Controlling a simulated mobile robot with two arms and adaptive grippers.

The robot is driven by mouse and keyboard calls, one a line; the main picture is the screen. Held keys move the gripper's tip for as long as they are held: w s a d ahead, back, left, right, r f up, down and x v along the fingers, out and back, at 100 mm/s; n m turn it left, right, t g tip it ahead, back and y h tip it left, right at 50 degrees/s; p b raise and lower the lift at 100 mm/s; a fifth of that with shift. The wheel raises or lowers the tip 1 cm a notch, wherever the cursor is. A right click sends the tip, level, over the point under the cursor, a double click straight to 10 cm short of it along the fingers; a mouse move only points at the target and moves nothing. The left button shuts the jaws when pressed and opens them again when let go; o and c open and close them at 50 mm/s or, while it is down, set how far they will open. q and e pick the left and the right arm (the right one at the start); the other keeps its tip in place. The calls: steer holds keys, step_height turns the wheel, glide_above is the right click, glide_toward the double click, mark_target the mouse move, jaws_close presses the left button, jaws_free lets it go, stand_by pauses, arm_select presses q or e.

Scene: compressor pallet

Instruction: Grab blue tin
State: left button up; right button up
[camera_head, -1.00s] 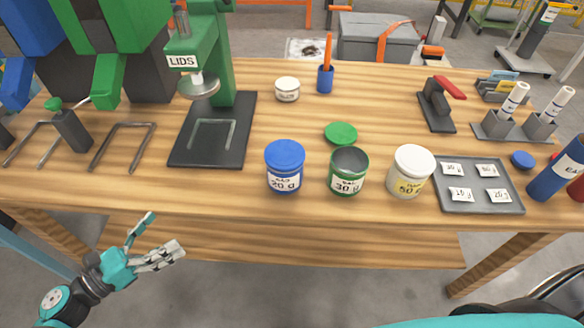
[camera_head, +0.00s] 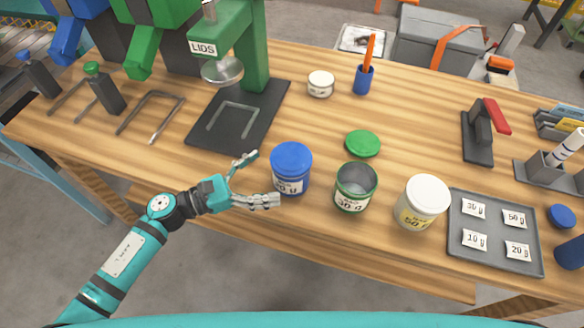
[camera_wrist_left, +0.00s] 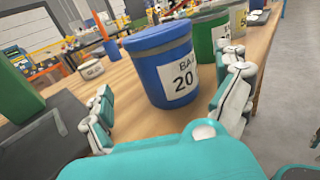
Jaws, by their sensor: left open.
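The blue tin (camera_head: 291,167), with a blue lid and a white label reading 20 g, stands upright near the front edge of the wooden table. My left gripper (camera_head: 262,178) is open just to the left of the tin, its fingers pointing toward it. In the left wrist view the blue tin (camera_wrist_left: 166,66) stands ahead, between the spread fingers of the gripper (camera_wrist_left: 168,105); the fingers do not appear closed on it. My right gripper is not in view.
An open green tin (camera_head: 355,188) stands right of the blue one, then a white tin (camera_head: 422,201) and a grey tray (camera_head: 492,255) of packets. A green lid (camera_head: 363,143) lies behind. The green LIDS press (camera_head: 256,45) stands at back left.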

arm_select(q)
steer(key=shift+x, duration=0.85)
steer(key=shift+d+r, duration=0.1)
steer(key=shift+d, duration=0.2)
steer(key=p+x, duration=0.2)
steer(key=x, duration=0.2)
steer(key=shift+d, duration=0.45)
steer(key=shift+c, duration=0.4)
steer(key=c, duration=0.9)
steer(key=shift+c, duration=0.8)
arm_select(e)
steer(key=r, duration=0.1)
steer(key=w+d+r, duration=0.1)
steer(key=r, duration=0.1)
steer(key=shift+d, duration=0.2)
